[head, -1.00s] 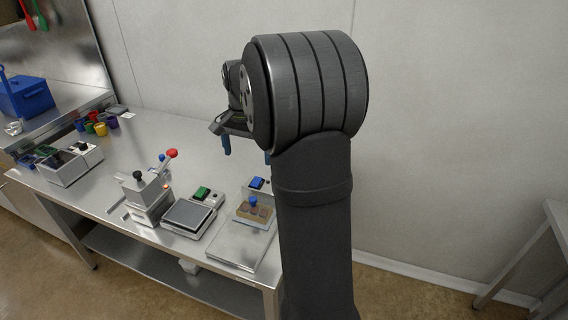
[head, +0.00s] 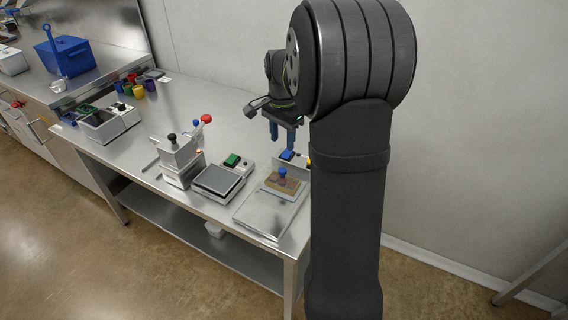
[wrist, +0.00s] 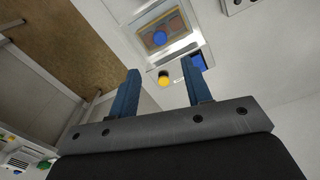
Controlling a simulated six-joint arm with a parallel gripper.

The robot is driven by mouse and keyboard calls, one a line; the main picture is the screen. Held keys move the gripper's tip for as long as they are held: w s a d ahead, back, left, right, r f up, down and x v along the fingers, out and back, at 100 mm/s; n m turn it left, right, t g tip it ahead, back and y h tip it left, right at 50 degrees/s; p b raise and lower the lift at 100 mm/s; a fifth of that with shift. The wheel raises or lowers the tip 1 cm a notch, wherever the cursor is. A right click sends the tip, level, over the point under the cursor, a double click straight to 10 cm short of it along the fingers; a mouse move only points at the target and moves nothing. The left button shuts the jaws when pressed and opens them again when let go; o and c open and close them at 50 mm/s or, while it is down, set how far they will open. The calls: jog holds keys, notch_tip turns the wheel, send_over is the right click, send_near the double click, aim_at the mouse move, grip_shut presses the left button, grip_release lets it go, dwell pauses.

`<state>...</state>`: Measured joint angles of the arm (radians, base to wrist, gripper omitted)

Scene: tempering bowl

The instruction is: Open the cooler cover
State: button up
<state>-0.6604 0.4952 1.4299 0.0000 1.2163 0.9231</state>
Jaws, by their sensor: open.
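A blue box with a lid (head: 70,58) and an upright blue handle (head: 48,36) stands on the far-left counter in the head view. My gripper (head: 282,142) is above the table's right end, behind that block in the picture and far from the blue box. In the wrist view my gripper (wrist: 160,66) is open, with nothing between its blue fingers.
A steel plate (head: 254,220) lies in front of the brown block. Left of it are a scale (head: 218,180) and a grey device with a red-knobbed lever (head: 182,158). Coloured cups (head: 138,90) and a grey tray unit (head: 108,124) stand further left. The table's back middle is clear.

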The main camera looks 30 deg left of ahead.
aim_at(282, 169)
notch_tip(282, 169, down, 11)
jog(key=shift+r, duration=0.1)
dwell(0.3)
grip_shut()
